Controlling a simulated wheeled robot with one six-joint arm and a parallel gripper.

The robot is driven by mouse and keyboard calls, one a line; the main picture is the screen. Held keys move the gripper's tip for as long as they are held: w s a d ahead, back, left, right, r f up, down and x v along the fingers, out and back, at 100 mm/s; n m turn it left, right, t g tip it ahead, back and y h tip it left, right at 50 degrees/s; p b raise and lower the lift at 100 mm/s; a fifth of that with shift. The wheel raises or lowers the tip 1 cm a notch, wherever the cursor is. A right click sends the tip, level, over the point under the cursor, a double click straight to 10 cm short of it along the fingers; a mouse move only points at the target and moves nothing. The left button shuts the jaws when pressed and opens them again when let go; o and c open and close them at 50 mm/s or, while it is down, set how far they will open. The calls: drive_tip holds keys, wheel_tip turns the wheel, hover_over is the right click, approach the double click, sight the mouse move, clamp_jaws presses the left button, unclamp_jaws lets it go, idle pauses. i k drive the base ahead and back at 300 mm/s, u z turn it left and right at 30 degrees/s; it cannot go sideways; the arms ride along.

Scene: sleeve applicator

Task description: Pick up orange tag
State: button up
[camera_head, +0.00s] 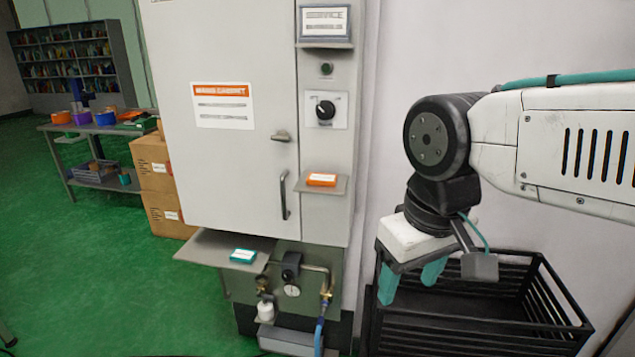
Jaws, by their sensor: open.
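The orange tag (322,180) is a small flat block with a white label. It lies on a small grey shelf (338,188) that sticks out from the right side of the cabinet front. My gripper (411,284) points down with its two teal fingers apart and nothing between them. It hangs to the right of the orange tag and lower in the picture, over the black crate. The orange tag is in full view and my gripper does not touch it.
A teal tag (243,255) lies on a lower grey shelf (206,248). The cabinet (240,60) has a vertical handle (285,195) left of the small shelf. A black slatted crate (545,290) stands below my arm. Pipes and a gauge (292,290) sit under the cabinet.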

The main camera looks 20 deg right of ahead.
sight(314, 179)
drive_tip(key=u, duration=1.55)
drive_tip(key=i, duration=2.65)
drive_tip(key=z, duration=4.15)
drive_tip(key=k, duration=0.4)
drive_tip(key=z, duration=0.35)
